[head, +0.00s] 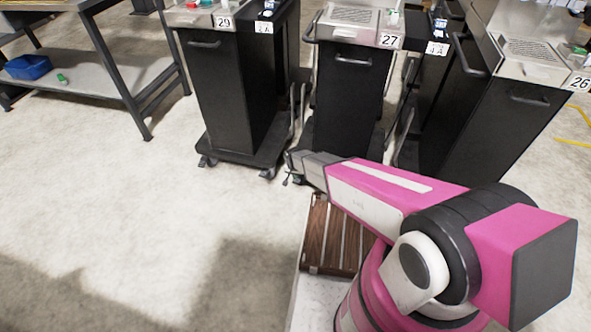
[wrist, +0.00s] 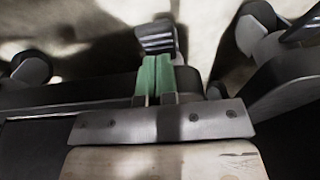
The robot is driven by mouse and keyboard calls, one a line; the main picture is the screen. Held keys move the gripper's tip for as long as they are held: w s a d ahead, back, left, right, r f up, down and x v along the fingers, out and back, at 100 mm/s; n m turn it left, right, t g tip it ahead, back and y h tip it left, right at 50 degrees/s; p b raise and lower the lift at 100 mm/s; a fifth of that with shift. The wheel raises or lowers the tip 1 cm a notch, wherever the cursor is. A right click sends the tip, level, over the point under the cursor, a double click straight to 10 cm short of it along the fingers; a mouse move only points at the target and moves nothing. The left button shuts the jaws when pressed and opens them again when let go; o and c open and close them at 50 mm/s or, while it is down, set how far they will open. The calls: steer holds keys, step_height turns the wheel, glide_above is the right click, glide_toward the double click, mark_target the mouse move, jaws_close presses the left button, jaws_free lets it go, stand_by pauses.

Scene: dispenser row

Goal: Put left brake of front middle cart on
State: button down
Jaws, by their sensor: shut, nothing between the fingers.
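The front middle cart (head: 345,85) is black with a steel top and the number 27. My gripper (head: 292,167) is low at its front left bottom corner in the head view. My arm hides part of the cart's base. In the wrist view, my gripper's green fingers (wrist: 154,65) are shut and empty. A grey ridged pedal (wrist: 156,38), which looks like a caster brake, lies right beyond the fingertips. I cannot tell if they touch it or whether the brake is on. Dark wheels show at the left (wrist: 32,68) and right (wrist: 256,26).
Cart 29 (head: 222,85) stands close on the left and cart 26 (head: 500,115) on the right. A workbench (head: 110,80) with a blue bin (head: 28,67) is at the far left. The floor at the front left is clear.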

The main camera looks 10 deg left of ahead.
steer(key=shift+s+f, duration=0.2)
steer(key=shift+f, duration=0.85)
